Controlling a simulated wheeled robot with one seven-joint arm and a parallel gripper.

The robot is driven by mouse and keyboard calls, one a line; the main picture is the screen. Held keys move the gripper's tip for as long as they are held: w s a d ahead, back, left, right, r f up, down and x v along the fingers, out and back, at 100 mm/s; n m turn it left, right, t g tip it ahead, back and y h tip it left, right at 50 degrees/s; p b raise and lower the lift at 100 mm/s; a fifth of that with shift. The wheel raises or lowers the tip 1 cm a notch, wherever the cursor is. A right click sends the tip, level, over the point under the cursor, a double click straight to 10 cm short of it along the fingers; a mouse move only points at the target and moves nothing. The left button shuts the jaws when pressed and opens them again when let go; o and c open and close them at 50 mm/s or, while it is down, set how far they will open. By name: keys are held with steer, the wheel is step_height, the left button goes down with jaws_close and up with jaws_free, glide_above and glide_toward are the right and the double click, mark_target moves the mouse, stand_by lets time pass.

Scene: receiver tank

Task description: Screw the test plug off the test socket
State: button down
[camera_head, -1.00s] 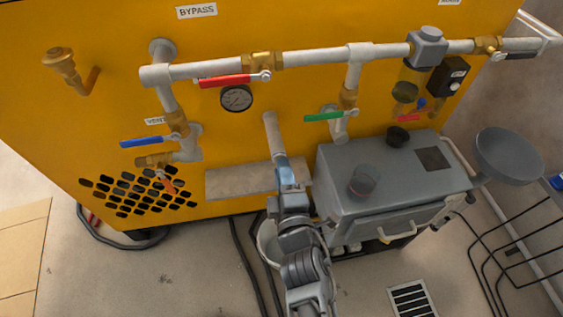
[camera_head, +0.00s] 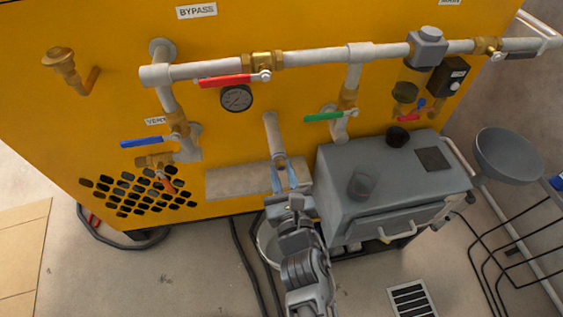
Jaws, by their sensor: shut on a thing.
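A pale pipe stub (camera_head: 271,130), which looks like the test socket, sticks out of the yellow panel below the gauge. My gripper (camera_head: 281,161) is at the stub's lower, near end. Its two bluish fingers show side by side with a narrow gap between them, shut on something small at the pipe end. That is likely the test plug, but the fingers hide most of it and I cannot make out its shape. I cannot tell whether the plug is still threaded in the socket.
A grey cabinet (camera_head: 390,160) stands close right of my gripper, with a dark beacon-like cup (camera_head: 363,185) on top. Green (camera_head: 323,117), red (camera_head: 225,80) and blue (camera_head: 141,142) valve handles are above. A pale bucket (camera_head: 265,243) stands below, partly behind my arm.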

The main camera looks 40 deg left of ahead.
steer(key=c, duration=0.9)
jaws_free()
steer(key=shift+o, duration=0.2)
